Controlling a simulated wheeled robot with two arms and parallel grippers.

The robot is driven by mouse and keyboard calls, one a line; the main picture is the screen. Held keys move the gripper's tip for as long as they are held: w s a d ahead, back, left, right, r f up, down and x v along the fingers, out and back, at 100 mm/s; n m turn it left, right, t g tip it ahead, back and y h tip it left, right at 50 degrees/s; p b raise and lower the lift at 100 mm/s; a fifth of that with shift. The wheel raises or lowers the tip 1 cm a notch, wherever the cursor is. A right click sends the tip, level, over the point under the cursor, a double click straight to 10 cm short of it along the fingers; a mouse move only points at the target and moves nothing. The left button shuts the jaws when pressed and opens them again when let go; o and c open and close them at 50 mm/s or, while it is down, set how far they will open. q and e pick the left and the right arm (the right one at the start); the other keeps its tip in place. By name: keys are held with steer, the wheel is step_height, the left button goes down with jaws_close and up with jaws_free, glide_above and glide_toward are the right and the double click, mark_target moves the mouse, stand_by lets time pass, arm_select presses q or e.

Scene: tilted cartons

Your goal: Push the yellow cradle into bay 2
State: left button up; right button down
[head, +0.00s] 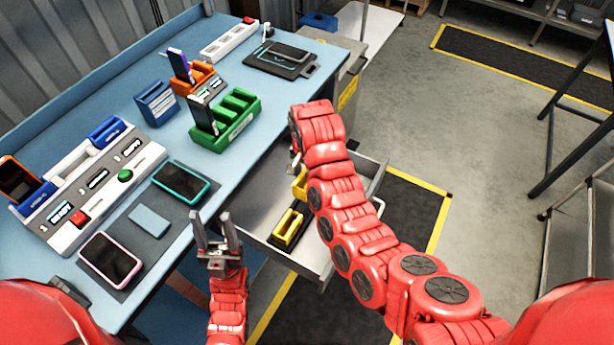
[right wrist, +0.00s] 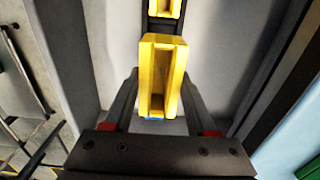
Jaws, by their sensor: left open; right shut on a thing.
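My right gripper (right wrist: 158,104) is shut on a yellow cradle (right wrist: 160,62), an open-topped block seen between its fingers in the right wrist view. In the head view part of this cradle (head: 300,184) shows beside my right arm, over the open drawer; the arm hides the rest. A second yellow cradle (head: 288,228) sits in a dark holder in the drawer. The white dock (head: 85,205) on the bench has a blue cradle at its far end and another with a phone at its near end. Bay numbers are not legible. My left gripper (head: 216,232) is open and empty by the bench edge.
The open drawer (head: 325,268) sticks out from the blue bench (head: 255,165). A green rack (head: 225,122), an orange cradle (head: 195,78) and a loose blue cradle (head: 156,103) stand behind. A teal phone (head: 181,181) and a pink phone (head: 110,258) lie before the dock.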

steer(key=shift+r+p, duration=0.65)
steer(key=shift+r, duration=0.05)
step_height(320, 180, up, 3)
steer(key=p, duration=0.3)
stand_by(0.3)
steer(key=shift+w, duration=0.1)
